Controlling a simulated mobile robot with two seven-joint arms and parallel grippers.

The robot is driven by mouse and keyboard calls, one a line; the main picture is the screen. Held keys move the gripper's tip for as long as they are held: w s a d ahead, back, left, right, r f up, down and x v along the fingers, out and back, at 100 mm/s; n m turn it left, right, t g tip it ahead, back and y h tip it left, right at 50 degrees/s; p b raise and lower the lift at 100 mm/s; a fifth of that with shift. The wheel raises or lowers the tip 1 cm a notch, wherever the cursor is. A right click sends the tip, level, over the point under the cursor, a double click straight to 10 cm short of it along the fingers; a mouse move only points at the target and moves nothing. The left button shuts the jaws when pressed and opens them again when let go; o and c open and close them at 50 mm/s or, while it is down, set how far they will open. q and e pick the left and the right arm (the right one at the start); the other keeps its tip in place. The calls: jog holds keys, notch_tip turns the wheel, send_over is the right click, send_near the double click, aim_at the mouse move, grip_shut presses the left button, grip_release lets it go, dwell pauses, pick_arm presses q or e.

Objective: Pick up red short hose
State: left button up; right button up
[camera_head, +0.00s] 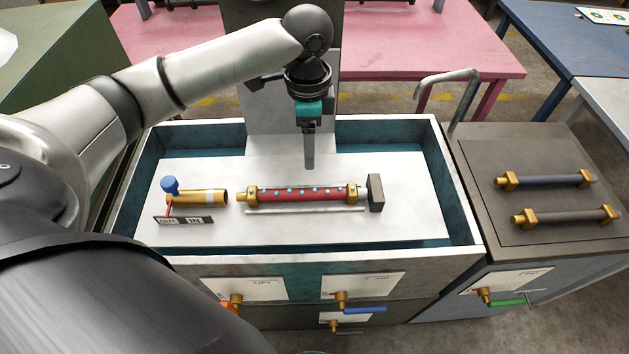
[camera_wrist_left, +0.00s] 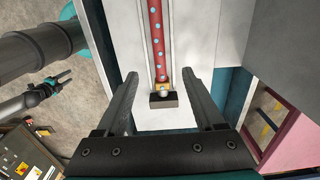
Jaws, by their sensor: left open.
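The red short hose (camera_head: 303,194) lies level on the white board in the tray, with brass fittings at both ends and pale blue spots along it. It also shows in the left wrist view (camera_wrist_left: 157,45), running up from between the fingertips. My left gripper (camera_head: 309,165) points down above and behind the hose, apart from it.
A dark end block (camera_head: 376,193) stands at the hose's right end. A brass valve with a blue knob (camera_head: 190,196) is at its left. Raised tray walls (camera_head: 310,262) surround the board. Two dark hoses (camera_head: 545,181) lie on the right bench. A bent pipe (camera_head: 450,85) rises behind.

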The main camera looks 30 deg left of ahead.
pick_arm(q)
notch_tip(320, 180, down, 4)
jog(key=b, duration=0.1)
send_over(308, 192)
notch_tip(308, 192, down, 4)
jog(key=shift+w+d+f, duration=0.1)
jog(key=shift+f, duration=0.95)
notch_tip(308, 192, down, 4)
jog(key=shift+f+b, duration=0.2)
jog(key=shift+b, duration=0.35)
pick_arm(e)
jog(key=shift+s+d+f, duration=0.15)
jog(key=shift+s+f, duration=0.25)
jog(key=shift+f, duration=0.15)
jog(key=shift+s+d+f, duration=0.15)
jog(key=shift+s+f, duration=0.25)
jog(key=shift+f, duration=0.15)
pick_arm(q)
grip_shut()
jog(key=shift+r, duration=0.1)
pick_arm(e)
jog(key=shift+s, duration=0.1)
